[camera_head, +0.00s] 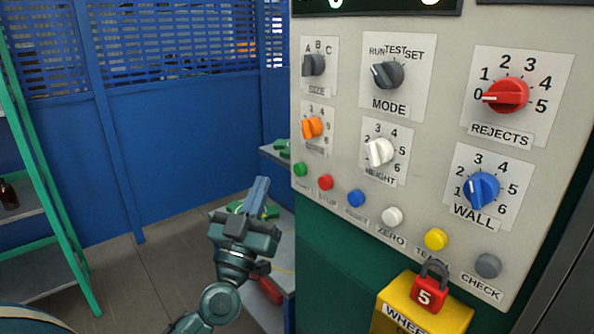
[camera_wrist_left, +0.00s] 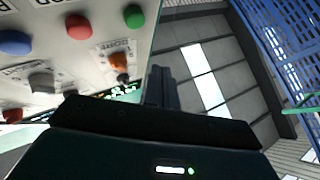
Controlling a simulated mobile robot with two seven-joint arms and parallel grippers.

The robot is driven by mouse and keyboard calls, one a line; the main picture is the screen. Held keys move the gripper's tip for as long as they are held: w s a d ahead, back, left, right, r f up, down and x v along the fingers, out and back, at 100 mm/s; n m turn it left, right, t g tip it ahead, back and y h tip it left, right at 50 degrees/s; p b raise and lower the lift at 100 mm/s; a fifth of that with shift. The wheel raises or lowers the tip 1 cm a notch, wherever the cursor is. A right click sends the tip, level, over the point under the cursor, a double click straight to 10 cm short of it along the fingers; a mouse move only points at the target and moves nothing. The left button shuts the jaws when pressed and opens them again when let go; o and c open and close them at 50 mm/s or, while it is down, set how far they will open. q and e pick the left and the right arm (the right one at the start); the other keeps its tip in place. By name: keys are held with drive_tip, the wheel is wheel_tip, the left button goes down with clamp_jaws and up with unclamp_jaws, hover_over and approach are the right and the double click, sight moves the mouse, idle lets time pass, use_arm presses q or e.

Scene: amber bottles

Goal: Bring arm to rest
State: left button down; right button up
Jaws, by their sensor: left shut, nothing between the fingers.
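My left gripper (camera_head: 259,196) is in the lower middle of the head view, pointing up, left of the control panel's lower left corner. Its fingers are together with nothing between them. In the left wrist view the closed fingers (camera_wrist_left: 159,86) stand dark beside the panel's edge, apart from any knob or button as far as I can tell. The control panel (camera_head: 450,140) fills the right of the head view, with several knobs and a row of coloured buttons. It also shows at the upper left of the wrist view (camera_wrist_left: 75,75). My right gripper is not in view.
A grey bench (camera_head: 282,225) with green items is behind my left gripper. A yellow box (camera_head: 395,318) with a red padlock (camera_head: 425,291) is below the panel. A green-framed shelf (camera_head: 50,180) with an amber bottle (camera_head: 8,195) stands left. Open floor (camera_head: 160,255) lies between.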

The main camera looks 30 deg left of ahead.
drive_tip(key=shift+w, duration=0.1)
use_arm(q)
drive_tip(key=s+d+f+m+g+h, duration=0.35)
drive_tip(key=d+f, duration=0.25)
drive_tip(key=f, duration=0.5)
drive_tip(key=s+d+f+m+g+h, duration=0.2)
drive_tip(key=d+f+g+h, duration=0.35)
drive_tip(key=f, duration=0.65)
drive_tip(key=s+d+f+g+y, duration=0.1)
drive_tip(key=s+d+f+g, duration=0.1)
drive_tip(key=s+f, duration=0.4)
drive_tip(key=s+d+f+g+y, duration=0.1)
drive_tip(key=s+d+f+g, duration=0.1)
drive_tip(key=s+f, duration=0.4)
wheel_tip(320, 180, down, 3)
drive_tip(key=shift+r+n+g, duration=0.1)
drive_tip(key=shift+n+g, duration=0.35)
drive_tip(key=shift+g, duration=0.35)
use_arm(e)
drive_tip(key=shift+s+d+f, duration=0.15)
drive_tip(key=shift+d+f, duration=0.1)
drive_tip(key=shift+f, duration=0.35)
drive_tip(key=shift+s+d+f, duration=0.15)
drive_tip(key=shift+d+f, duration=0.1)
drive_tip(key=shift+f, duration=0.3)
use_arm(q)
drive_tip(key=shift+d, duration=0.1)
